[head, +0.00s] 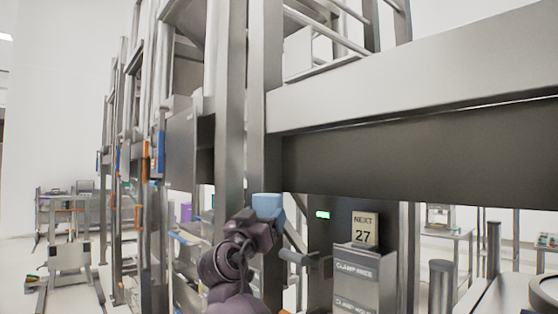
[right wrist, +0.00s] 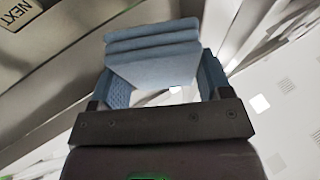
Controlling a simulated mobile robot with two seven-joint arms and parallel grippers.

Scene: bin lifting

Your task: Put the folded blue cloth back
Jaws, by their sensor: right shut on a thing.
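The folded blue cloth (head: 268,205) shows in the head view at the end of my right arm, in front of a metal upright. In the right wrist view the cloth (right wrist: 155,52) lies between the fingers, its folded layers showing. My right gripper (head: 263,218) is shut on it; in the right wrist view its blue textured fingers (right wrist: 160,85) stand on both sides of the cloth. The cloth is held up in the air. My left gripper is not in view.
A large metal frame with a thick horizontal beam (head: 420,130) fills the upper right. A metal upright (head: 231,110) stands close behind my right gripper. A grey box labelled CLAMP-INGS (head: 357,270) and a NEXT 27 sign (head: 364,229) are to its right. Open floor shows at far left.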

